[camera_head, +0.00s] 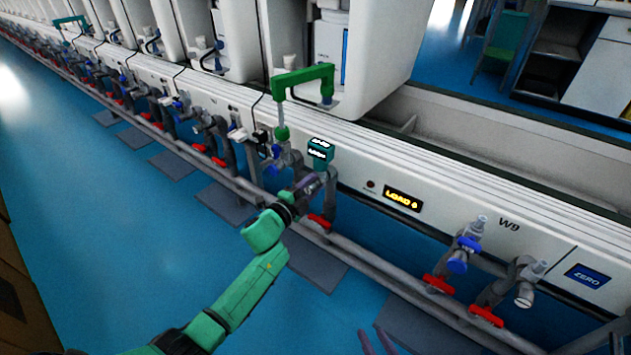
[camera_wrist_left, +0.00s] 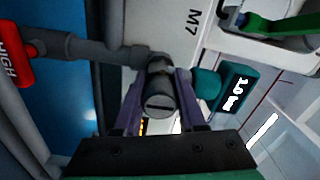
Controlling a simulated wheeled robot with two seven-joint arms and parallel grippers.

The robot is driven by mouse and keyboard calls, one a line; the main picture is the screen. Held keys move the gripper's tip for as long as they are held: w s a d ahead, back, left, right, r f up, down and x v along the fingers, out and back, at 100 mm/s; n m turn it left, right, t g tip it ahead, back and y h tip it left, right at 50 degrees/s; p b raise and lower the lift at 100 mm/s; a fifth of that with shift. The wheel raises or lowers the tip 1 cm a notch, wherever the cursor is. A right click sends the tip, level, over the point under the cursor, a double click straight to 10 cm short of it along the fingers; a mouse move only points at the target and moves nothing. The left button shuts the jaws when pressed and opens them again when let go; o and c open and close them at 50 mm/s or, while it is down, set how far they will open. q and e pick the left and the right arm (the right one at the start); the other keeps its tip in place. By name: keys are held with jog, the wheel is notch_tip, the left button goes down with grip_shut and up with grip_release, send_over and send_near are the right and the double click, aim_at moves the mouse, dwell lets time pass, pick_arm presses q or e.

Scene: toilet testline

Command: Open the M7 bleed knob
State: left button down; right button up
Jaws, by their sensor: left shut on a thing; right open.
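The M7 bleed knob (camera_wrist_left: 159,103) is a grey round cap with a slot across its face, in the middle of the left wrist view, below the M7 label (camera_wrist_left: 193,22) on the white panel. My left gripper (camera_wrist_left: 158,100) has its purple fingers on both sides of the knob, shut on it. In the head view my left gripper (camera_head: 310,184) reaches the pipework at the centre, and its fingers mostly hide the knob. My right gripper (camera_head: 377,343) shows only its purple fingertips at the bottom edge of the head view, apart and empty.
A teal gauge (camera_wrist_left: 233,87) stands close beside the left fingers. A red HIGH handle (camera_wrist_left: 14,52) is on the grey pipe. The W9 station (camera_head: 508,223) has blue and red valves at right. Blue floor (camera_head: 150,270) is clear at left.

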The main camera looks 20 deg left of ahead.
dwell(0.3)
pick_arm(q)
jog(key=shift+c, duration=2.4)
grip_release()
jog(key=shift+a+f, duration=0.1)
